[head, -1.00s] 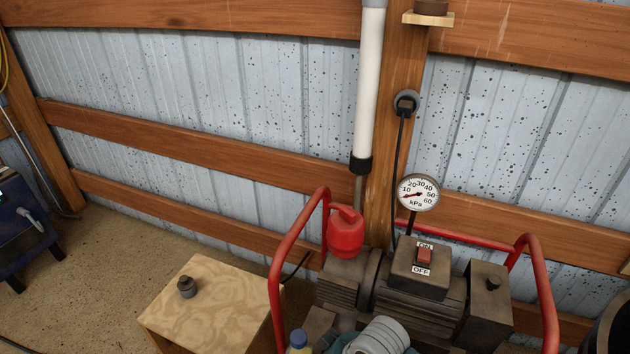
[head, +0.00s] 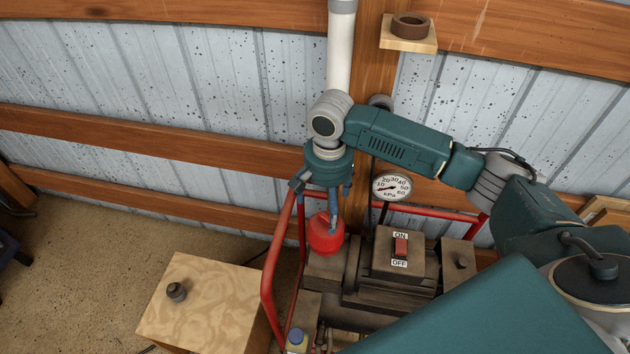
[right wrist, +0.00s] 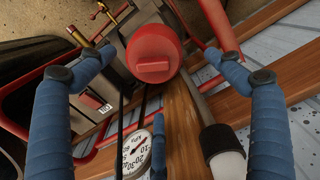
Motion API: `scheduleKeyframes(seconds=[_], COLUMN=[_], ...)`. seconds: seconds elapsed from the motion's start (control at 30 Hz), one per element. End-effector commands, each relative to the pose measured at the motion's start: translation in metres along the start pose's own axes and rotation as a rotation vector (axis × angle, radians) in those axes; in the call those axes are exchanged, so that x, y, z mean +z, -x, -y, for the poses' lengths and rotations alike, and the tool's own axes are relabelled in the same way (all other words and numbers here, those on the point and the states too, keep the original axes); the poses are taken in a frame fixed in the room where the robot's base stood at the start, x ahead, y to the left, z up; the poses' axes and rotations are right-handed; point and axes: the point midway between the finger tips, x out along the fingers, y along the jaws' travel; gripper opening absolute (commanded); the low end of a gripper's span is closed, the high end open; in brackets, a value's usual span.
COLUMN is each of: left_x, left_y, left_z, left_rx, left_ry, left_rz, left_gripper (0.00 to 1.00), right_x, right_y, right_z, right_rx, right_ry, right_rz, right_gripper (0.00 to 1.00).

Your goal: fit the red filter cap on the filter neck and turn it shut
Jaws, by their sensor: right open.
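The red filter cap (head: 325,236) sits on top of the left part of the pump (head: 345,285), beside the red tube frame. In the right wrist view the cap (right wrist: 152,60) shows its round top with a raised grip bar. The filter neck is hidden, so I cannot tell how the cap is seated. My right gripper (head: 319,213) is open just above the cap and points down. In the right wrist view its blue fingers stand around the cap, with gaps visible at the sides. My left gripper is not in view.
The red frame (head: 272,270) rises close to my right gripper. A gauge (head: 391,187) and an ON/OFF switch box (head: 400,262) stand to the right. A white pipe (head: 340,55) runs behind.

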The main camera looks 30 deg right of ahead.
Motion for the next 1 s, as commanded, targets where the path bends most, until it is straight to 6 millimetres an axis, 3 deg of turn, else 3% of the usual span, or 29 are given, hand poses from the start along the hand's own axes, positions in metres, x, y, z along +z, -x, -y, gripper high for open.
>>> scheduleKeyframes(seconds=[0.17,0.6,0.8,1.0], left_x=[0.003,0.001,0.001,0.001], left_y=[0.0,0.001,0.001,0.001], left_z=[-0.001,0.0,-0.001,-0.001], left_rx=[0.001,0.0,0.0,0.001], left_ry=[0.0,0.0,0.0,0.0], left_rz=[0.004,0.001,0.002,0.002], left_gripper=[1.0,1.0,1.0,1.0], right_x=[0.001,0.001,0.001,0.001], right_y=[-0.016,-0.09,-0.105,-0.107], right_z=[-0.001,0.0,0.0,0.0], right_rx=[0.003,0.002,-0.001,-0.001], right_ry=[-0.002,0.0,0.001,0.001], right_rz=[0.003,0.0,0.0,-0.001], right_gripper=[0.91,0.91,0.91,0.91])
